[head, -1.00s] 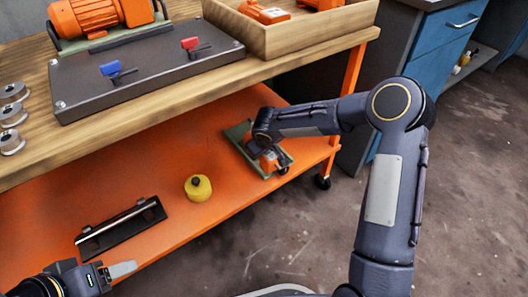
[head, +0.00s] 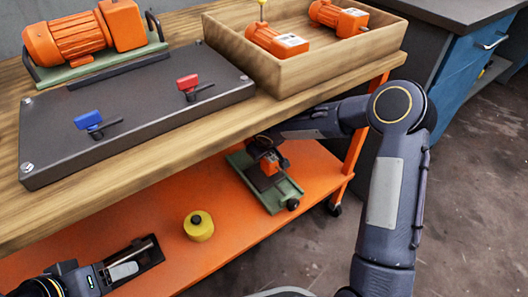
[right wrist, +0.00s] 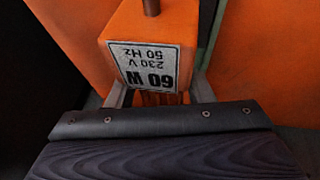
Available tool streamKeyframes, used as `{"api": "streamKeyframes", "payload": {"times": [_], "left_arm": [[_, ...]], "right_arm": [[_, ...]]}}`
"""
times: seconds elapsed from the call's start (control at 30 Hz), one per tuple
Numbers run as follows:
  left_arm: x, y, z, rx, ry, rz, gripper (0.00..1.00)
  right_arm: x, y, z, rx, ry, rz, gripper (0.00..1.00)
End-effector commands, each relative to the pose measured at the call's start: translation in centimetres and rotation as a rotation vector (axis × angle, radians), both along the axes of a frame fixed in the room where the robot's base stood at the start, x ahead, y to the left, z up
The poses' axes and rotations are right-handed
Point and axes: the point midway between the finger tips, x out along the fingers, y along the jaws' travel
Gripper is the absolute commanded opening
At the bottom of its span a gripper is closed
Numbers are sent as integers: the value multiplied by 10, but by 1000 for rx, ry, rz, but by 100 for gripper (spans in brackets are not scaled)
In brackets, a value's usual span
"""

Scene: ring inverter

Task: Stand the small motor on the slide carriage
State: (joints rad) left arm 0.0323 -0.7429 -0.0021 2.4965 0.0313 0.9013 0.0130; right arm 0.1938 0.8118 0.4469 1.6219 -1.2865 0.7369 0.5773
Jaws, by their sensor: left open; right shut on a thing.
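The small orange motor (head: 269,166) is in my right gripper, low over the green slide unit (head: 286,193) on the orange lower shelf. In the right wrist view the motor (right wrist: 165,45) shows its rating label upside down and a shaft at the top. My right gripper (right wrist: 150,97) is shut on it, its fingers partly hidden. I cannot tell whether the motor touches the slide carriage, which is mostly hidden by the motor and gripper. My left gripper (head: 122,271) is open at lower left, overlapping a black tray in the view.
The black tray (head: 152,252) holds a metal rod. A yellow knobbed weight (head: 198,227) stands on the shelf (head: 170,278). Above, the wooden bench top carries a dark switch panel (head: 140,115), a large orange motor (head: 70,45) and a wooden crate (head: 270,72) with orange motors. Its edge overhangs the shelf.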

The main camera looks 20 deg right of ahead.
Motion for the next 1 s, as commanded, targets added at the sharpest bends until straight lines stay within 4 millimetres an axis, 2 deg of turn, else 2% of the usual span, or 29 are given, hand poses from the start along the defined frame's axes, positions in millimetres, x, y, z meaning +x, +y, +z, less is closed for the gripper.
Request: {"api": "streamKeyframes", "payload": {"times": [0.03, 0.37, 1.0], "left_arm": [[0, 0, 1, 0, 0, 0, 62], [0, 0, -2, 0, 0, 0, 62], [0, 0, -23, 0, 0, 0, 62]], "right_arm": [[2, 1, 4, 2, -9, 0, 0], [2, 0, 0, 2, -8, 0, 0], [2, 0, -38, 2, -7, -1, 0]]}}
